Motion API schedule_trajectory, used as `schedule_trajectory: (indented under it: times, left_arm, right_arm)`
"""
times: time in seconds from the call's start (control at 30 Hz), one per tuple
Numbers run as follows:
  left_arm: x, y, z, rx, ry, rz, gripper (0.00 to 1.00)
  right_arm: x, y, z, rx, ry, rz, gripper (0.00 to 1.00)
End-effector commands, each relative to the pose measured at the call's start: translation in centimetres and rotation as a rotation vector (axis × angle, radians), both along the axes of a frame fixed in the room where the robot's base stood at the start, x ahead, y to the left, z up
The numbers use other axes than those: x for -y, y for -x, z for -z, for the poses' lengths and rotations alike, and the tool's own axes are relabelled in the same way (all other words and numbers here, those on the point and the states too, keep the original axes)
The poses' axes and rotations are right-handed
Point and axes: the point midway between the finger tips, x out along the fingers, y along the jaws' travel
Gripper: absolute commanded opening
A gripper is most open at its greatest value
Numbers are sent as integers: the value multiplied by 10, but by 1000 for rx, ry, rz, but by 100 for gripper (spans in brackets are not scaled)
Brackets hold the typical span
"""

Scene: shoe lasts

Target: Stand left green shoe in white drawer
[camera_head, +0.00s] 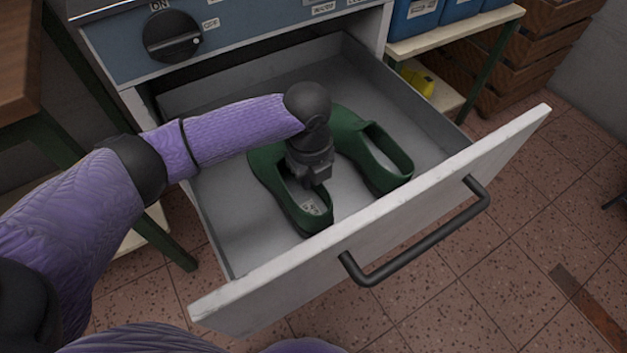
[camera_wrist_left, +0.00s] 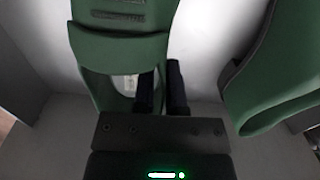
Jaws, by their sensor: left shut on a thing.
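The left green shoe (camera_head: 267,168) is inside the open white drawer (camera_head: 415,205), upright, with its heel end toward the drawer front. My left gripper (camera_head: 316,181) reaches down from above and is shut on the right side wall of this shoe. In the left wrist view one finger is at the opening of the green shoe (camera_wrist_left: 122,50) and the other is outside it. I cannot tell whether its sole touches the drawer floor. The other green shoe (camera_head: 348,127) stands to its right, also in the drawer; it shows at the right of the wrist view (camera_wrist_left: 275,90). My right gripper is out of view.
The drawer's black handle (camera_head: 415,245) sticks out at the front. A blue panel with a black knob (camera_head: 171,36) is above the drawer. Blue bins (camera_head: 415,18) stand on a shelf at the back right. The drawer floor is free left of the shoes.

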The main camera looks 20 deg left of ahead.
Motion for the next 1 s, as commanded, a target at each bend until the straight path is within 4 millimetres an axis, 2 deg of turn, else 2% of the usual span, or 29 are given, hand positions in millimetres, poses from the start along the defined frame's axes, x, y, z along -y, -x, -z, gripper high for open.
schedule_trajectory:
  times: [0.03, 0.33, 0.37, 0.4, 0.5, 0.53, 0.77, 0.83, 1.0]
  left_arm:
    - [0, 0, 10, -3, -1, 0, 0]
    - [0, 0, 7, 1, -1, 0, 0]
    - [0, 0, 7, 1, -1, 0, 19]
    - [0, 0, 7, 1, -1, 0, 28]
    - [0, 0, 7, 1, -1, 0, 49]
    - [0, 0, 7, 1, -1, 0, 51]
    - [0, 0, 7, 1, -1, 0, 51]
    - [0, 0, 1, 2, 0, 0, 51]
    - [-1, 0, -50, 10, 0, 0, 51]
  right_arm:
    - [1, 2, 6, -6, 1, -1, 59]
    - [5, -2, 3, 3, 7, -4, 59]
    - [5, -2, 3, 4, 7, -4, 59]
    - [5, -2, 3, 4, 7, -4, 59]
    - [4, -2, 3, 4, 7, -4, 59]
    - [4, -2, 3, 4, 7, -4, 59]
    - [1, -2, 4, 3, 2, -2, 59]
    - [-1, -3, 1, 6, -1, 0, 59]
    - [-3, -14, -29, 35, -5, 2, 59]
